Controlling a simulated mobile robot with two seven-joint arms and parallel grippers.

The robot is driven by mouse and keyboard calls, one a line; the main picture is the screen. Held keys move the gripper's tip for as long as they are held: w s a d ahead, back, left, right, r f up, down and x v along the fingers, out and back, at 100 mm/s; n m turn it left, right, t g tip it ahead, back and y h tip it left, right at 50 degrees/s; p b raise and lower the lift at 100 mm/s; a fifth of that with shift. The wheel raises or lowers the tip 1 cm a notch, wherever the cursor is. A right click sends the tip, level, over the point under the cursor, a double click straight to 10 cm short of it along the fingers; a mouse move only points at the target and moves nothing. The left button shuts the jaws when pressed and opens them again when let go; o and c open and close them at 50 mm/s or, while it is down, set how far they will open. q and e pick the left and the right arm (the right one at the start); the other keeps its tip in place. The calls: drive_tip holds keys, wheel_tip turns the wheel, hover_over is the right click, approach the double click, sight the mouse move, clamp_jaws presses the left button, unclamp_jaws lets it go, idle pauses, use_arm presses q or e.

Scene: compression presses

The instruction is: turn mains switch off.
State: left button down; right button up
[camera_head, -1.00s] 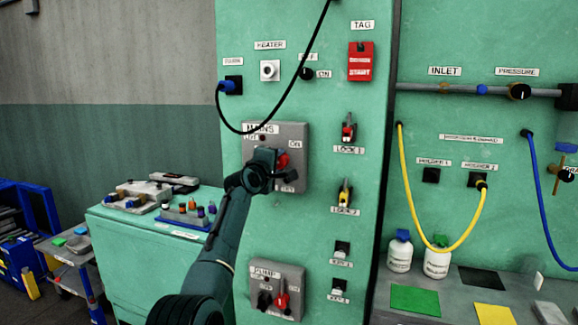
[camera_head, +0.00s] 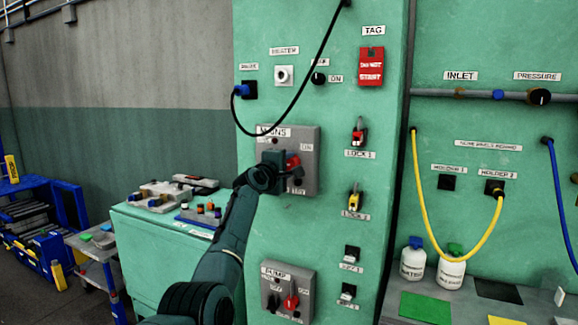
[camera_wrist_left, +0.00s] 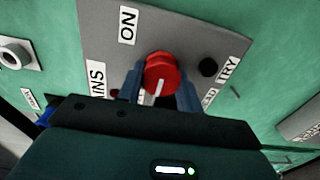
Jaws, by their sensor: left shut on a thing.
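The mains switch is a red knob (camera_head: 292,162) on a grey plate (camera_head: 309,143) marked MAINS and ON, on the green panel. My left gripper (camera_head: 284,168) is at the plate and partly covers it. In the left wrist view, the red knob (camera_wrist_left: 161,73) sits between the two fingers of my left gripper (camera_wrist_left: 160,84), which is shut on it. A white mark on the knob points down in that view, toward the gripper body. The ON label (camera_wrist_left: 128,25) is above and left of the knob. My right gripper is not in view.
Below is the pump switch (camera_head: 291,301). A black cable (camera_head: 309,82) hangs above the mains plate. Lock 1 (camera_head: 359,132) and lock 2 (camera_head: 355,198) are to the right. A red tag (camera_head: 371,68) hangs above. A green bench (camera_head: 150,250) stands left.

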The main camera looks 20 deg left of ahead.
use_arm(q)
drive_tip(key=shift+a, duration=0.1)
drive_tip(key=c, duration=0.9)
unclamp_jaws()
drive_tip(key=shift+c, duration=0.2)
drive_tip(key=s+b, duration=0.1)
drive_tip(key=s, duration=1.2)
drive_tip(key=shift+a, duration=0.2)
